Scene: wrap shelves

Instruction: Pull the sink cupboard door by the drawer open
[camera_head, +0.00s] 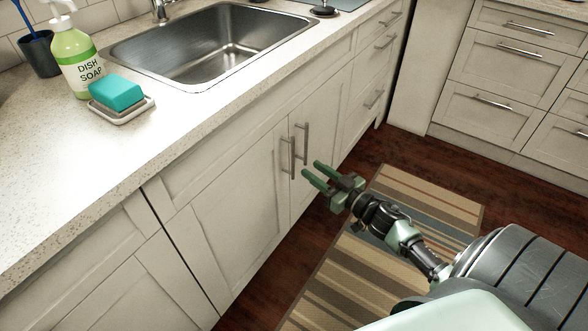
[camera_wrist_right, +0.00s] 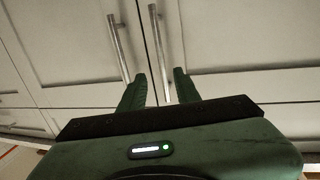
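The sink cupboard has two pale doors under the sink. The right door (camera_head: 325,115), on the side of the drawers, has a vertical metal bar handle (camera_head: 303,143). The left door (camera_head: 235,195) has a similar handle (camera_head: 289,157) close beside it. Both doors look shut. My right gripper (camera_head: 311,168) is open and empty, its green fingers apart just in front of the handles' lower ends. In the right wrist view the fingers (camera_wrist_right: 157,85) point at the two bars; one bar (camera_wrist_right: 159,52) lines up with the gap between them. I cannot tell whether they touch. My left gripper is out of view.
A drawer stack (camera_head: 378,65) stands right of the sink cupboard, with more drawers (camera_head: 500,85) across the corner. A striped rug (camera_head: 345,280) covers the dark floor. Dish soap (camera_head: 77,60) and a teal sponge (camera_head: 117,92) stand on the counter beside the sink (camera_head: 215,45).

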